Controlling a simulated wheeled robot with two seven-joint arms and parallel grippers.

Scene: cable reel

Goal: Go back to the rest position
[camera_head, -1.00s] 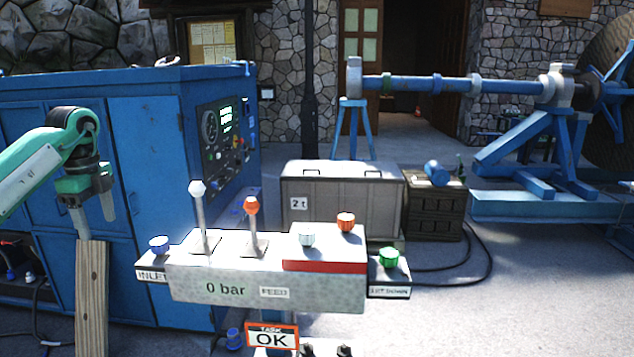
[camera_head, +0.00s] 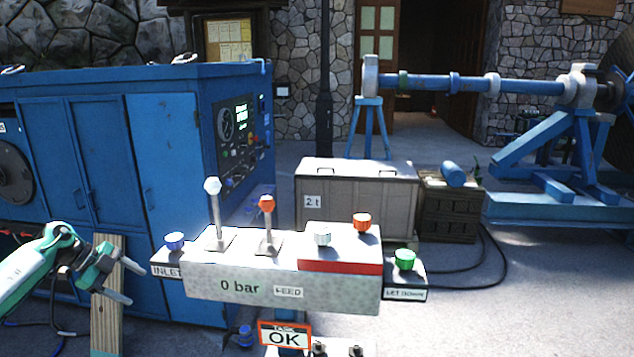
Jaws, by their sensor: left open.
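My left gripper (camera_head: 128,282) is at the lower left, in front of a wooden post (camera_head: 104,318). Its two fingers point right and are spread apart with nothing between them. It is to the left of the control console (camera_head: 235,287), apart from it. The console reads "0 bar" and carries a white-knobbed lever (camera_head: 213,200), an orange-knobbed lever (camera_head: 267,215), and blue, white, orange and green knobs. My right gripper is not in view.
A blue machine cabinet (camera_head: 165,160) with a gauge panel stands behind my left arm. A grey "2 t" box (camera_head: 357,200) and a dark crate (camera_head: 450,210) stand behind the console. A blue reel stand (camera_head: 545,150) is at the right. Floor at the right front is clear, apart from a black cable (camera_head: 500,265).

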